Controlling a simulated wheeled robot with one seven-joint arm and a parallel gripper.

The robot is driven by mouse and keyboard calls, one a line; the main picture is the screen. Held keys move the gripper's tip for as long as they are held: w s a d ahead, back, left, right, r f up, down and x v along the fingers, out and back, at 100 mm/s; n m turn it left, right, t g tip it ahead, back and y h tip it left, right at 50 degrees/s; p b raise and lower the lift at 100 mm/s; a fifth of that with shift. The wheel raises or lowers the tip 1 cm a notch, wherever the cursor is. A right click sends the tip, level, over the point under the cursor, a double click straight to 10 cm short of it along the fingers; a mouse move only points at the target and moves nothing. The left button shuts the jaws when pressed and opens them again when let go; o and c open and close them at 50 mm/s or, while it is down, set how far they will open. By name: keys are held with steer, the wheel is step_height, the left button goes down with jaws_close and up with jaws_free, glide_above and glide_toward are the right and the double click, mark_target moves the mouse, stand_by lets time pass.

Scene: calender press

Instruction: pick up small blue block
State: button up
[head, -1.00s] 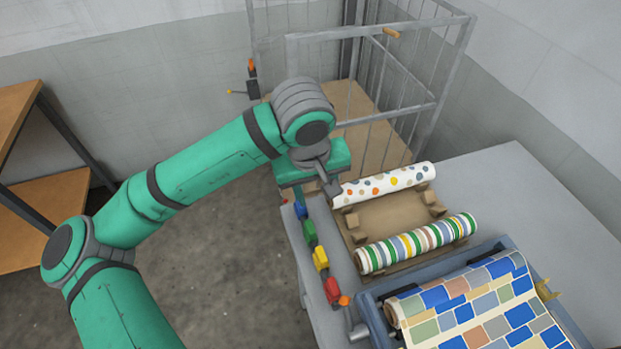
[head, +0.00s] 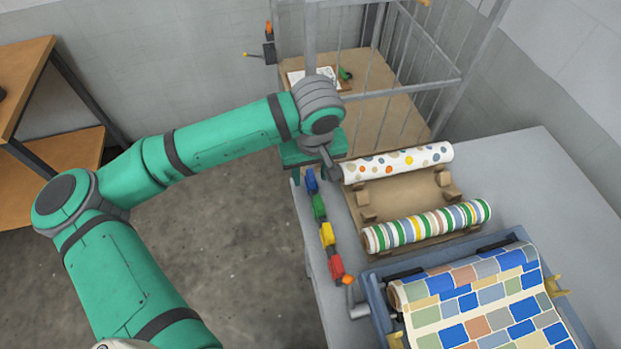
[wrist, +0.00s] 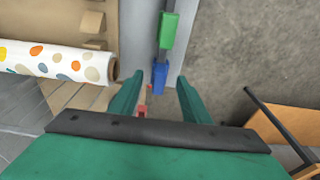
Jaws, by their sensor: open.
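The small blue block (head: 311,181) sits at the far end of a row of coloured blocks along the table's left edge in the head view. In the wrist view the blue block (wrist: 160,76) shows between and just beyond my fingertips, with the green block (wrist: 168,30) behind it. My gripper (wrist: 158,84) is open, its two green fingers on either side of the block in the picture. I cannot tell the height gap, and nothing is seen held. In the head view my wrist hides part of the gripper.
Green (head: 319,207), yellow (head: 327,233) and red (head: 336,267) blocks continue the row. A dotted roll (head: 398,162) lies close to the right of my gripper, with a striped roll (head: 428,226) nearer. A barred cage (head: 390,85) stands behind. Open floor lies left of the table.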

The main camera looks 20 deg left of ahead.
steer(key=shift+w+f, duration=0.15)
steer(key=shift+f, duration=1)
jaws_close()
steer(key=shift+r, duration=0.1)
steer(key=shift+r, duration=0.55)
steer(key=s+r, duration=1.1)
steer(key=s, duration=0.3)
steer(key=shift+r, duration=0.4)
